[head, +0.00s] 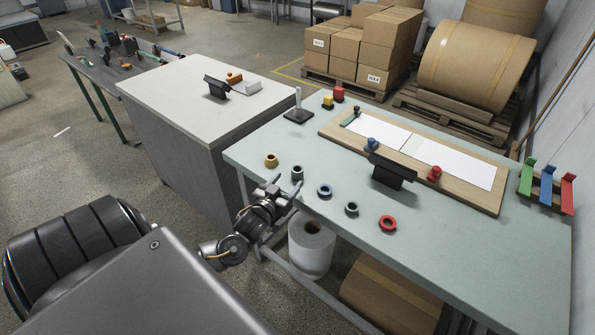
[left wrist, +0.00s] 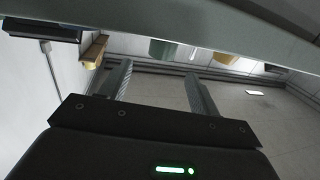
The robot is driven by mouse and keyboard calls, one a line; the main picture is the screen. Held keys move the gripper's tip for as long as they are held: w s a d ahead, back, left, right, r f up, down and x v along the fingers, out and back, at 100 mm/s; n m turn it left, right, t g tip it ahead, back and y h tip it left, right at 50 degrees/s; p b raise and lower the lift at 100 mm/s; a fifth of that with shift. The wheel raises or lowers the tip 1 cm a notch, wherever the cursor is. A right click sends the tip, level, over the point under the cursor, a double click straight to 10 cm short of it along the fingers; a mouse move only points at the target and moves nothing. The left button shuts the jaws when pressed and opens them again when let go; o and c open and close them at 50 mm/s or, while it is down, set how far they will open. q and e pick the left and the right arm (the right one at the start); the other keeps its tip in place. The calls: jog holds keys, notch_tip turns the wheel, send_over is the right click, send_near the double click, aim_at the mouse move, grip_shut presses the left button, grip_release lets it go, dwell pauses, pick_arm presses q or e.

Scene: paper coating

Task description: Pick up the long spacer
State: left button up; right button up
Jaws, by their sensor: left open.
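Several ring-shaped spacers stand in a loose row along the near left part of the pale green table (head: 262,147): a yellow ring (head: 271,160), a dark green ring (head: 297,173), a blue ring (head: 324,191), another green ring (head: 351,209) and a red ring (head: 388,223). I cannot tell from their looks which one is the long spacer. My left gripper (head: 286,186) is open and empty at the table's near edge, close to the dark green ring. In the left wrist view its two fingers (left wrist: 160,75) are apart with nothing between them.
A wooden board (head: 466,194) with white sheets and knobs lies on the table, with a black display (head: 392,171) in front. A post on a black base (head: 298,115) stands at the back left. A white-topped cabinet (head: 170,92) stands left. A white roll (head: 311,247) is underneath.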

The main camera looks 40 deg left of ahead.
aim_at(294, 173)
pick_arm(q)
jog(key=shift+x, duration=1.4)
jog(key=shift+f+p+x, duration=0.1)
jog(key=shift+p+x, duration=0.4)
jog(key=shift+x, duration=0.8)
jog(key=shift+f+p+x, duration=0.15)
jog(key=shift+p+x, duration=0.3)
jog(key=shift+x, duration=0.85)
jog(key=shift+s, duration=0.1)
jog(key=shift+a, duration=0.1)
jog(key=c, duration=1.1)
jog(key=shift+r, duration=0.1)
